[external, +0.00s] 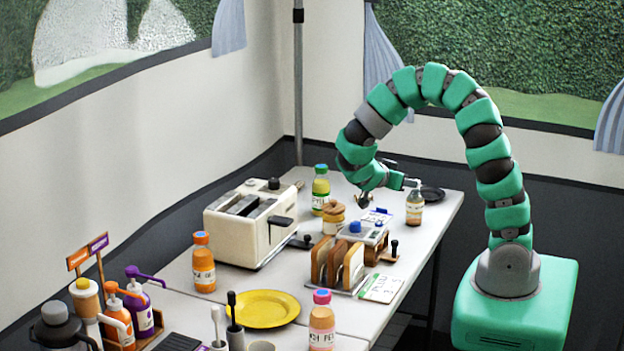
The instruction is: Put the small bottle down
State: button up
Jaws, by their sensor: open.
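A small bottle (414,208) with a pale cap and brownish contents stands upright on the white table (447,213), close to its right edge. My gripper (388,192) is open. One finger reaches right, close to the top of the bottle, and the other points down to the left. I cannot tell whether the right finger touches the bottle. Nothing shows between the fingers.
A dark round dish (430,193) lies behind the bottle. A toaster (252,222), a green-capped bottle (320,190), an orange bottle (204,262) and a yellow plate (262,309) fill the table further left.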

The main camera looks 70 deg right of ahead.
jog(key=shift+v, duration=1.75)
jog(key=w+d+r+t, duration=0.1)
jog(key=w+r+t, duration=1.05)
jog(key=w, duration=0.65)
jog(key=w+a+r+n+t+y, duration=0.1)
jog(key=w+a+r+n+t, duration=0.2)
jog(key=r, duration=0.7)
jog(key=w+a+r+n+t+y, duration=0.2)
jog(key=w+a+r+t, duration=0.25)
jog(key=r, duration=0.65)
jog(key=s+a+r+n+t+y, duration=0.25)
jog(key=a+r+n+y, duration=0.25)
jog(key=a+r, duration=0.3)
jog(key=s+a+r+n+t+y, duration=0.25)
jog(key=a+r+n+y, duration=0.2)
jog(key=r, duration=0.55)
jog(key=s+a+r+n+g, duration=0.1)
jog(key=s+a+n+g, duration=0.2)
jog(key=s+n, duration=0.5)
jog(key=s+a, duration=0.1)
jog(key=s, duration=0.4)
jog(key=shift+s+g, duration=0.25)
jog(key=shift+g, duration=0.05)
